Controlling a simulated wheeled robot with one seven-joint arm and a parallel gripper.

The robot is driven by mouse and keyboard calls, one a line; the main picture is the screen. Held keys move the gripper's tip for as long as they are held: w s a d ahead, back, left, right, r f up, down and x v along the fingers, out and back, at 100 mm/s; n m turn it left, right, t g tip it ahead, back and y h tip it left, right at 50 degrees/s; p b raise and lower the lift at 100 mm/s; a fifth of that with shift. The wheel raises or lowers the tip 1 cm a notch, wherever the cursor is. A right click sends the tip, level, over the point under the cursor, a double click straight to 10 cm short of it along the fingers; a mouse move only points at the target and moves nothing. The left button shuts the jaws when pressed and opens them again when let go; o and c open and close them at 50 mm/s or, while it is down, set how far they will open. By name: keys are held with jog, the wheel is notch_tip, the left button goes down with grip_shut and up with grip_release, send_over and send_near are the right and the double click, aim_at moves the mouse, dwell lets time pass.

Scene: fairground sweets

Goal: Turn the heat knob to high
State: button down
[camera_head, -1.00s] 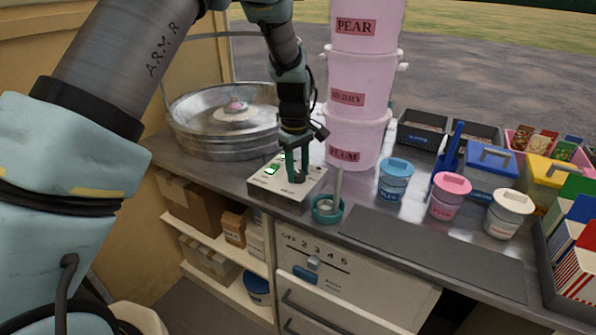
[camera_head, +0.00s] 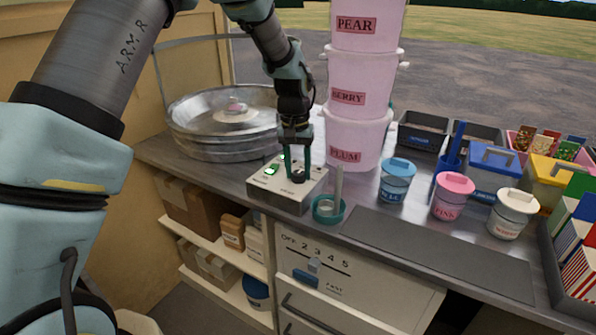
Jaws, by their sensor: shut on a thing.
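The control box (camera_head: 286,200) is a pale metal block on the counter in front of the round metal pan. A lit green switch (camera_head: 270,171) is on its top left. The dark heat knob (camera_head: 298,179) is on its top right. My gripper (camera_head: 297,173) points down over the box with its green fingers shut on the knob. The fingers hide part of the knob, and its pointer setting cannot be read.
A teal cup (camera_head: 328,210) with an upright stick stands close right of the box. The metal pan (camera_head: 225,130) is behind it, and stacked pink tubs (camera_head: 359,120) stand behind right. Lidded jars (camera_head: 397,182) are further right. A dark mat (camera_head: 440,254) lies bare in front.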

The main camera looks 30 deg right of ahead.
aim_at(298, 171)
jog(key=m, duration=1.1)
jog(key=shift+y+p, duration=0.3)
jog(key=shift+p, duration=0.05)
jog(key=shift+m, duration=0.4)
jog(key=shift+c, duration=1.9)
grip_release()
notch_tip(298, 171, up, 11)
jog(key=b, duration=0.2)
jog(key=shift+w+b, duration=0.25)
jog(key=shift+b, duration=0.05)
jog(key=shift+d+f, duration=0.1)
